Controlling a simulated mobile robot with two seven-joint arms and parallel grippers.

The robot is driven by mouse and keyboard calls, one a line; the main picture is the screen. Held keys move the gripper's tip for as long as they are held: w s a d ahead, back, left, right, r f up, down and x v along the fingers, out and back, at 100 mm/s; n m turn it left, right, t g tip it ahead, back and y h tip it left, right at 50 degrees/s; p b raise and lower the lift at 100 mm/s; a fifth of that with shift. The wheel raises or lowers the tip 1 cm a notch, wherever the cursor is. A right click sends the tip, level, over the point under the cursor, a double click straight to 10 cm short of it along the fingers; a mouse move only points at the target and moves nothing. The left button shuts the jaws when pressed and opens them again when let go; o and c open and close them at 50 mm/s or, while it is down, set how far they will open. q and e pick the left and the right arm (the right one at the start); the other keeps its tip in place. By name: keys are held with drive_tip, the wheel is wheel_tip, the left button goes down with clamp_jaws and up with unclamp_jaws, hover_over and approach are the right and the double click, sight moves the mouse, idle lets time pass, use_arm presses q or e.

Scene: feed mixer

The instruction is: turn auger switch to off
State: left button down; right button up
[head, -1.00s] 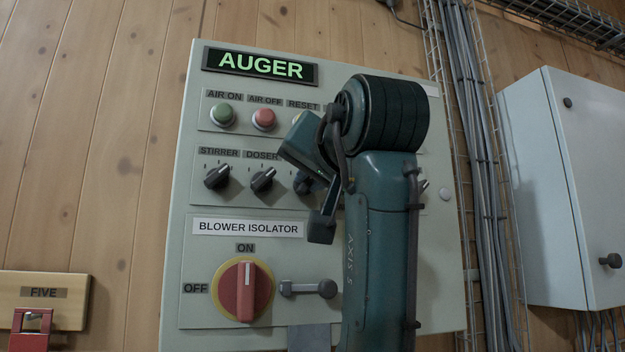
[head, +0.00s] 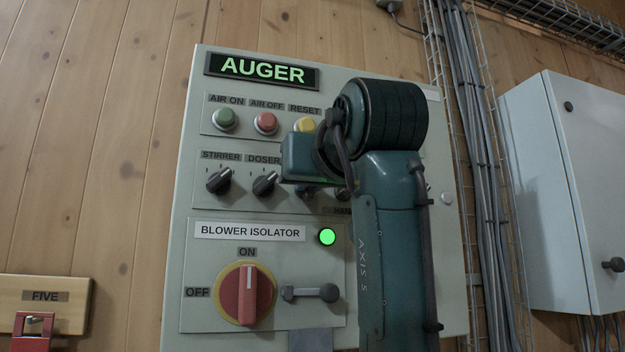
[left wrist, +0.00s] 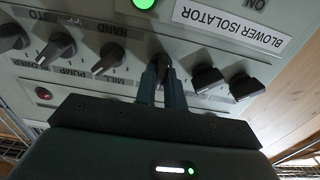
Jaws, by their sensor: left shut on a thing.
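In the left wrist view, turned upside down, my left gripper (left wrist: 162,72) has its two teal fingers shut on a dark rotary knob (left wrist: 161,62). The knob's label is hidden behind the fingers and its pointer direction cannot be told. The knob sits in the row with the STIRRER (head: 219,180) and DOSER (head: 265,183) knobs on the grey panel (head: 212,255). In the head view, my left wrist housing covers most of this part of the row, and the fingers are hard to make out. An AUGER sign (head: 262,70) glows green on top. My right gripper is not in view.
The red BLOWER ISOLATOR handle (head: 246,294) points up to ON, below a lit green lamp (head: 327,237). The MILL knob (left wrist: 108,57) is beside my fingers. Air buttons (head: 265,123) sit above. A grey cabinet (head: 575,200) stands right; a cable tray runs between.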

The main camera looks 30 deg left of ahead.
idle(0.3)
use_arm(q)
drive_tip(key=c, duration=1.5)
unclamp_jaws()
drive_tip(key=b+v, duration=0.3)
drive_tip(key=v, duration=1)
drive_tip(key=shift+s, duration=0.1)
